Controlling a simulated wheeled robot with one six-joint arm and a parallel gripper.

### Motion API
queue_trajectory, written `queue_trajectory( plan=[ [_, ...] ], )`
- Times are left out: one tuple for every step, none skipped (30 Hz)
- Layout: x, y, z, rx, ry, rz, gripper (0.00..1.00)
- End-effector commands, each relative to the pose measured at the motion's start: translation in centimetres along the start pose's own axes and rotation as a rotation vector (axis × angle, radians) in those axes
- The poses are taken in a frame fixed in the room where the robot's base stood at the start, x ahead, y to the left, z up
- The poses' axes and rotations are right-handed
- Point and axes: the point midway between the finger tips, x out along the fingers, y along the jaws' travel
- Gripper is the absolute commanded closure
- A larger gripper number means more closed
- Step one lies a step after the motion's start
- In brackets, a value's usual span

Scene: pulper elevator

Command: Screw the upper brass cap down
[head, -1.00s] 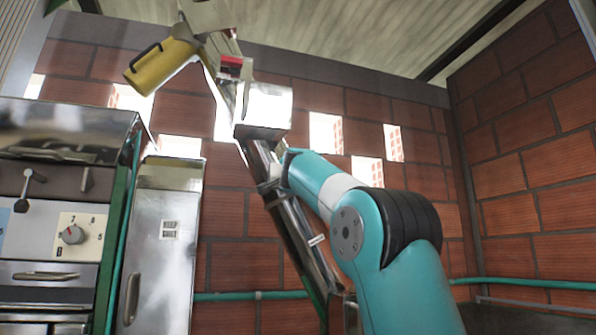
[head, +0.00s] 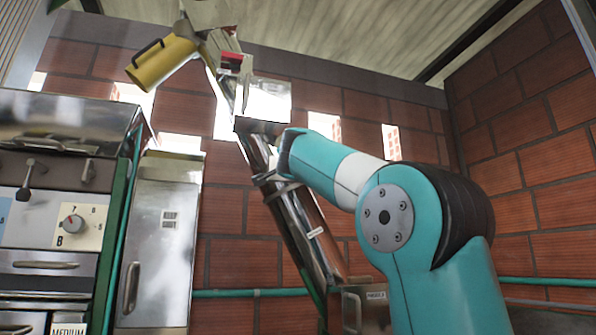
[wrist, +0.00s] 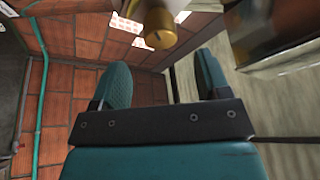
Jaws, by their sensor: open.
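My gripper (wrist: 162,68) is open and empty, with one finger on each side below the cap in the picture. The cap looks beyond the fingertips and not between them; I cannot tell the exact gap. In the head view the steel elevator tube (head: 310,240) leans up to the left. My gripper and the cap cannot be made out there.
A steel box (head: 262,98) and a yellow spout (head: 160,64) are high on the elevator. A steel cabinet (head: 165,240) and a machine with a dial (head: 72,224) stand at the left. A brick wall (head: 520,160) is behind.

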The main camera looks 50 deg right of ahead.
Motion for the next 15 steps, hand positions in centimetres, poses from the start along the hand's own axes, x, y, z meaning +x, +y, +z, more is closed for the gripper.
queue_trajectory(
  plan=[
    [-1.7,0.3,0.4,0.003,-0.003,-0.005,0.31],
    [-2.5,0.3,0.4,0.003,-0.003,-0.005,0.31],
    [-3.5,0.2,0.4,0.003,-0.004,-0.006,0.31],
    [-4.3,0.2,0.4,0.004,-0.003,-0.005,0.31],
    [-5.0,0.3,0.4,0.003,-0.005,-0.005,0.31],
    [-5.9,0.1,0.4,0.003,-0.005,-0.006,0.31],
    [-6.5,0.2,0.4,0.003,-0.005,-0.005,0.31],
    [-7.1,0.1,0.4,0.003,-0.006,-0.005,0.31],
    [-7.8,0.2,0.3,0.002,-0.006,-0.004,0.31],
    [-8.3,0.1,0.3,0.003,-0.005,-0.004,0.31],
    [-8.7,0.0,0.3,0.003,-0.006,-0.004,0.31],
    [-9.1,0.0,0.3,0.001,-0.004,-0.003,0.31],
    [-9.4,0.0,0.3,0.001,-0.004,-0.004,0.31],
    [-9.7,0.0,0.2,0.001,-0.004,-0.003,0.31],
    [-9.9,0.0,0.1,0.001,-0.002,-0.002,0.31]
  ],
)
